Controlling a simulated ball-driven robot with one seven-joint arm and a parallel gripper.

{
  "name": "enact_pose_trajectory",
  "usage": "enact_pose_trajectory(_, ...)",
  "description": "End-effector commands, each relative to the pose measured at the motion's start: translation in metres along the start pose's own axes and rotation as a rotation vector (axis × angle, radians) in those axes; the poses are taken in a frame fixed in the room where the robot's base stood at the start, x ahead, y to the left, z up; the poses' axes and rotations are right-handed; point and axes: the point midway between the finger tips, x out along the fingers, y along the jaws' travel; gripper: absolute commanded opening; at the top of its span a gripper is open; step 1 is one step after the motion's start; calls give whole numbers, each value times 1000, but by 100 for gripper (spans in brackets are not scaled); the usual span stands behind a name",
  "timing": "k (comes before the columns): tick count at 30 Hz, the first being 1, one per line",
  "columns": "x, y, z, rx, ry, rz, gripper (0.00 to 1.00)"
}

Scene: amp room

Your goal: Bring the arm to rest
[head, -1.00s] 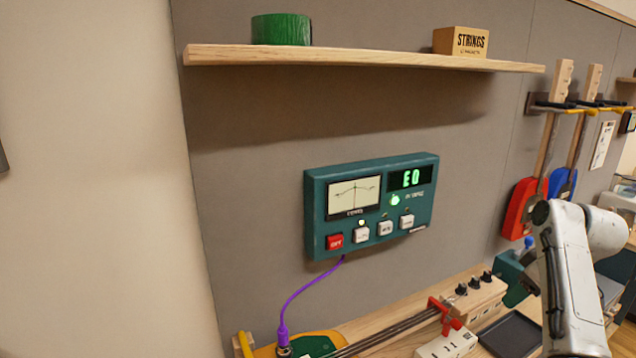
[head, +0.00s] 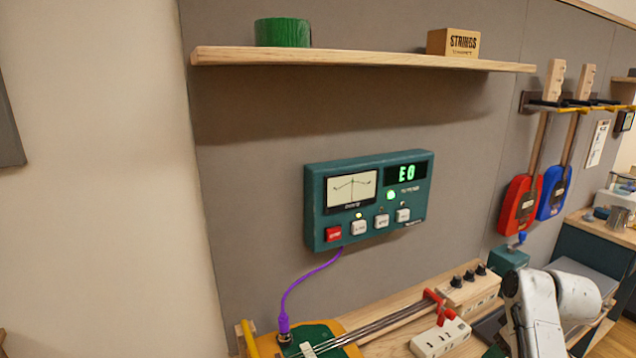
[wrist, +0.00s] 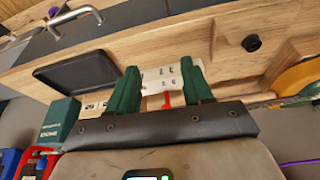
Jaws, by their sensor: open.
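My gripper (wrist: 160,90) shows in the wrist view with its two green fingers apart and nothing between them. Beyond the fingers are a white switch box and a red part on the wooden bench. In the head view my white arm (head: 540,310) is at the lower right, in front of the bench; the gripper itself cannot be made out there.
A teal tuner panel (head: 368,200) reading E0 hangs on the grey wall, with a purple cable (head: 290,290). A shelf (head: 360,60) is above it. A white switch box (head: 440,338) and a dark tray (wrist: 75,72) are on the bench. Red (head: 519,205) and blue guitars (head: 553,192) hang right.

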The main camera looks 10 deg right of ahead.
Motion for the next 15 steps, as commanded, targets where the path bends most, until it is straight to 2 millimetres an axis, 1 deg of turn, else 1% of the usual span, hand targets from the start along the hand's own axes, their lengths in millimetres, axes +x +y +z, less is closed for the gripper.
enact_pose_trajectory(1, 14, -15, 14, 12, -16, -2, 50)
enact_pose_trajectory(5, 43, -53, 55, 57, -54, 3, 50)
enact_pose_trajectory(6, 50, -65, 68, 73, -64, 7, 50)
enact_pose_trajectory(8, 59, -84, 88, 94, -80, 11, 50)
enact_pose_trajectory(10, 67, -104, 113, 119, -98, 17, 50)
enact_pose_trajectory(11, 70, -113, 124, 129, -106, 20, 50)
enact_pose_trajectory(12, 73, -125, 139, 143, -117, 24, 50)
enact_pose_trajectory(14, 76, -142, 160, 162, -131, 30, 50)
enact_pose_trajectory(15, 76, -153, 175, 175, -141, 34, 50)
